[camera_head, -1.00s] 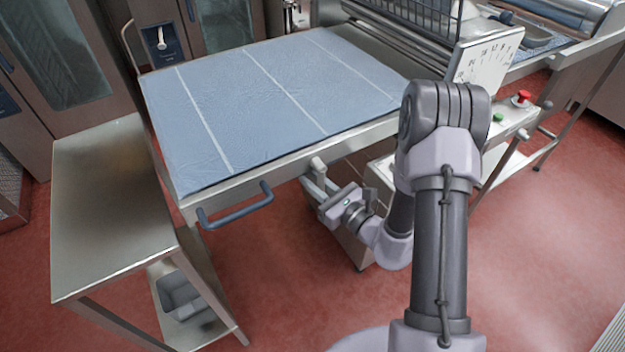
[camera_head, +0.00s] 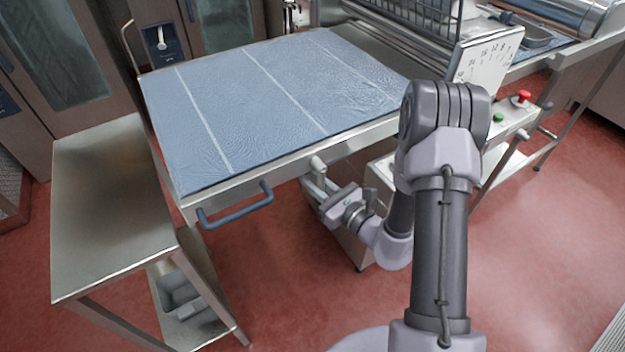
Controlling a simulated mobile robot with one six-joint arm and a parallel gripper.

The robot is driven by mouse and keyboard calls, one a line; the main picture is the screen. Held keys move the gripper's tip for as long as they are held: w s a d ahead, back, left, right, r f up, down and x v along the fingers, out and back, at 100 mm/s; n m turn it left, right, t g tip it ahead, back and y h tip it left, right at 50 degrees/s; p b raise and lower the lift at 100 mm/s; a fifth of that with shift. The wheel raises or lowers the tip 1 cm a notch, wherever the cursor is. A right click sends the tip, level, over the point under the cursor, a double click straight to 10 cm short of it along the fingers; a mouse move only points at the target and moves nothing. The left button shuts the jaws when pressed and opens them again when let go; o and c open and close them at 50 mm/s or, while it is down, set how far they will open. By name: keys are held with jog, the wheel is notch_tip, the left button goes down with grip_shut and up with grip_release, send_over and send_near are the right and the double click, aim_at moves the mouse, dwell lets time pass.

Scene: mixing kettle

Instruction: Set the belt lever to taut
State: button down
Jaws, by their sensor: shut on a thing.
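The belt lever (camera_head: 317,163) sits on the front rail of the belt table, below the belt's front edge. Its light grey pivot end shows; the rest is mostly hidden by my gripper. My gripper (camera_head: 319,189) is at the lever just below that pivot end, shut on it. The blue belt (camera_head: 270,100) with white cross lines lies flat over the table, with fine wrinkles on its surface. No taut or slack marking can be read at the lever.
A blue handle bar (camera_head: 235,206) sticks out from the table's front left. A steel side table (camera_head: 110,200) stands at the left. A white dial plate (camera_head: 485,62), red button (camera_head: 521,97) and green button (camera_head: 498,118) are at the right. Red floor is open in front.

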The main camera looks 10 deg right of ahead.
dwell(0.4)
jog(key=shift+w+d+r+n+g+h+b, duration=0.15)
jog(key=shift+d+n+b, duration=0.25)
jog(key=shift+n, duration=0.5)
jog(key=shift+w+d+n+g+h+b, duration=0.1)
jog(key=shift+w+d+n+b, duration=0.1)
jog(key=shift+d+n, duration=0.55)
jog(key=shift+w+d+r+n+g+h+b, duration=0.15)
jog(key=shift+d+n+b, duration=0.2)
jog(key=shift+n, duration=0.7)
jog(key=c, duration=1.3)
grip_release()
jog(key=shift+c, duration=0.2)
